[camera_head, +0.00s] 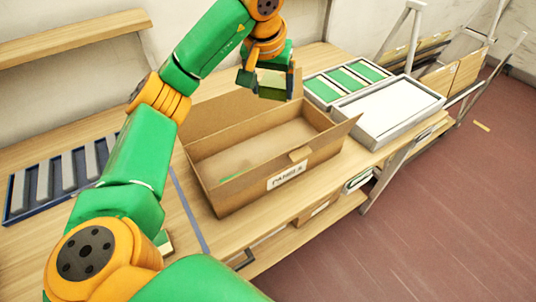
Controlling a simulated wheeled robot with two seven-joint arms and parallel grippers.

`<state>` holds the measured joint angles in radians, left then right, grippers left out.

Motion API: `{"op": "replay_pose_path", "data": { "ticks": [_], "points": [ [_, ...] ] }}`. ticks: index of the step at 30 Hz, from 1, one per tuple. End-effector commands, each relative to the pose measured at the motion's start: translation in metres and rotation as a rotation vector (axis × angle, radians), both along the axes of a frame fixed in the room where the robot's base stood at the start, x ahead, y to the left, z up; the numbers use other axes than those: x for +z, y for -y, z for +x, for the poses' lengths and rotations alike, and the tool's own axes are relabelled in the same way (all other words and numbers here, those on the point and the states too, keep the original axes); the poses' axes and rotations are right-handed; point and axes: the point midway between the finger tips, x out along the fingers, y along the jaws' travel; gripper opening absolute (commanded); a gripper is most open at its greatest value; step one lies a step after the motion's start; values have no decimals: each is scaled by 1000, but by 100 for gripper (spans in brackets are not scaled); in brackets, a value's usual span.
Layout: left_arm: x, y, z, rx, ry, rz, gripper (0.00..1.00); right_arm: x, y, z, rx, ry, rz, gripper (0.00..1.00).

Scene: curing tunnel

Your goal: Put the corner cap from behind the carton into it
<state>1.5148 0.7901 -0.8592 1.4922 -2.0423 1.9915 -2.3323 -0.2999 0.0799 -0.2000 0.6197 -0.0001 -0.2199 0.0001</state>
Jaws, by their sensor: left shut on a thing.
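The open brown carton (235,194) stands on the wooden bench, its flaps spread and a white label reading "PANELS" on its front. A small patch of green shows on its floor at the left; I cannot tell what it is. My left gripper (272,88) is above the carton's back right edge, fingers pointing down. It is shut on a small pale yellow-green piece (271,78), seemingly the corner cap, partly hidden by the fingers. The piece is raised, apart from the carton's floor. The bench behind the carton is partly hidden. My right gripper is not in view.
A blue rack with grey bars (64,175) lies at the left. A tray with green panels (347,82) and a grey-rimmed white tray (391,110) stand right of the carton. A wooden shelf (75,34) is at the upper left. Frames lean at the far right.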

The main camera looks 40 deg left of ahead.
Motion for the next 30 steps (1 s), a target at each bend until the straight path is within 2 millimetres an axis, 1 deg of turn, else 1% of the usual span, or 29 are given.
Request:
{"op": "replay_pose_path", "data": {
  "ticks": [1,5,7,8,9,12,15,18,22,27,30],
  "points": [
    [-10,-7,1,19,-2,-3,28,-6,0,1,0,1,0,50],
    [-26,-20,3,45,-2,0,28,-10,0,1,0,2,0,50],
    [-46,-21,2,46,-6,1,28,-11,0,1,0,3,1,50],
    [-56,-21,2,47,-7,1,28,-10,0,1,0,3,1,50],
    [-71,-21,1,46,-8,1,28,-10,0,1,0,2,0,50],
    [-101,-20,1,46,-6,0,28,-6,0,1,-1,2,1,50],
    [-125,-20,1,46,-4,-1,28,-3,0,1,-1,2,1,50],
    [-142,-20,2,46,-2,0,28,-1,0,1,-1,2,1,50],
    [-155,-20,2,46,-1,-1,28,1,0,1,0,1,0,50],
    [-189,-19,2,47,-2,-3,28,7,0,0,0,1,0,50],
    [-196,-20,2,46,2,-1,28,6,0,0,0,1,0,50]
  ]
}}
